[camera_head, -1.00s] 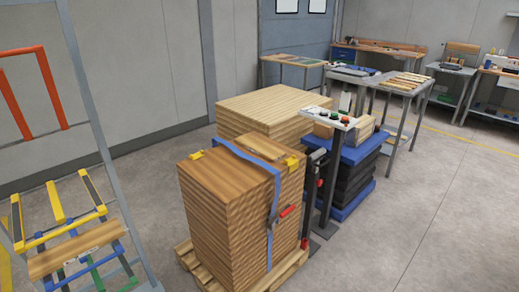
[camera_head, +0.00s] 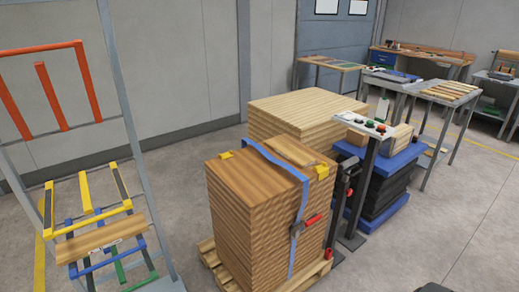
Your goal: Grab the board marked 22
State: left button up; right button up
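A single wooden board (camera_head: 98,241) lies across the lower part of the rack with coloured bars at the left. A small pale mark shows on it, too small to read. A tall stack of boards (camera_head: 262,215) stands on a pallet, held by a blue strap, with a loose board (camera_head: 291,151) on top. No number 22 is legible on any board. Neither gripper is in view. A dark shape at the bottom edge right of centre cannot be told.
A paler board stack (camera_head: 300,112) stands behind the strapped one. A control post (camera_head: 365,125) and a blue-topped stack (camera_head: 402,158) stand to its right. Workbenches (camera_head: 421,56) line the back. The rack (camera_head: 150,215) stands at left. Floor is clear at right.

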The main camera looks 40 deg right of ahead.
aim_at(296, 157)
jog(key=l+u, duration=0.35)
jog(key=l, duration=0.7)
jog(key=l+u, duration=0.35)
jog(key=l, duration=0.75)
